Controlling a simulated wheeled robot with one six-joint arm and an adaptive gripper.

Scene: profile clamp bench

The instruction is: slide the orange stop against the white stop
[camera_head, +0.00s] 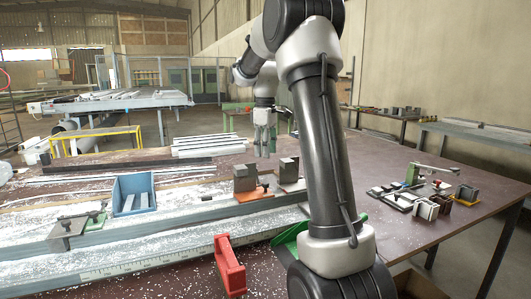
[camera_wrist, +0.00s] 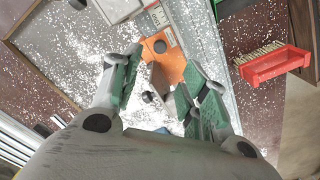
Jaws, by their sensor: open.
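The orange stop (camera_head: 254,195) sits on the long rail of the bench, with a dark upright block and a small black knob on its orange base. In the wrist view the orange base (camera_wrist: 170,64) shows between and beyond my fingers. The white stop (camera_head: 291,187), a pale base with a similar block, stands just right of it in the head view, with a small gap. Its pale base (camera_wrist: 118,8) is at the top edge of the wrist view. My gripper (camera_head: 265,143) is open and empty, pointing down above the orange stop; its green-padded fingers (camera_wrist: 160,78) spread either side of the block.
Several small fixtures (camera_head: 418,195) crowd the right of the table. White chips cover the bench.

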